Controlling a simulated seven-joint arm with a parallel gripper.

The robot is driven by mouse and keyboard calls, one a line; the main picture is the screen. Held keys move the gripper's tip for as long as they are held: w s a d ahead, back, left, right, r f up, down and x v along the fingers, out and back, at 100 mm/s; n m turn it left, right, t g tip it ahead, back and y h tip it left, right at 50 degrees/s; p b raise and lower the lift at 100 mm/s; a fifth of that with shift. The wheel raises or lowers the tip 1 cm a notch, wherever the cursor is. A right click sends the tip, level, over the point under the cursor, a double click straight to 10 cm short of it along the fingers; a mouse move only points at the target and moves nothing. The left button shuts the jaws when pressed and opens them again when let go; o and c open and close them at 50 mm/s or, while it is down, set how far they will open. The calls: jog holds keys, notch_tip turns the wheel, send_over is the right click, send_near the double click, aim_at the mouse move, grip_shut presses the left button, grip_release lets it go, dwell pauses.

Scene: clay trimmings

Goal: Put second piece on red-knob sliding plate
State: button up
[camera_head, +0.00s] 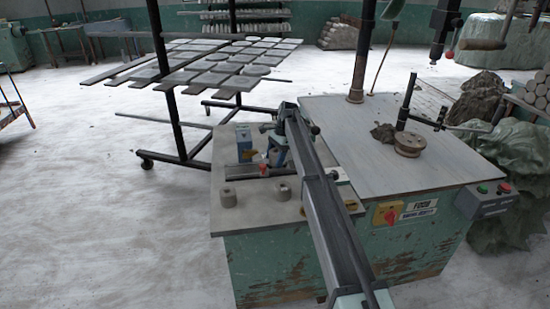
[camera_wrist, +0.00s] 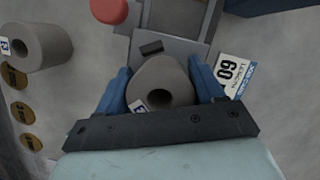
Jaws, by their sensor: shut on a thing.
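My gripper (camera_wrist: 160,82) has its blue fingers closed on both sides of a grey clay piece (camera_wrist: 172,74) with a round hole and a small white label. In the wrist view the piece overlaps the near edge of the grey sliding plate (camera_wrist: 190,46); I cannot tell whether it touches it. The red knob (camera_wrist: 108,11) is at the plate's upper left. In the head view my gripper (camera_head: 277,151) is beside the red knob (camera_head: 263,170); the held piece is hard to make out there.
Two grey pieces, one left (camera_head: 228,197) and one right (camera_head: 283,193), stand on the bench top. One labelled piece (camera_wrist: 45,45) shows in the wrist view, near several brass discs (camera_wrist: 22,112). A white 60 tag (camera_wrist: 235,72) lies right of my gripper. A blue block (camera_head: 244,143) stands nearby.

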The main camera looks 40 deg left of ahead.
jog(key=o, duration=1.2)
jog(key=shift+f, duration=0.1)
jog(key=v, duration=1.2)
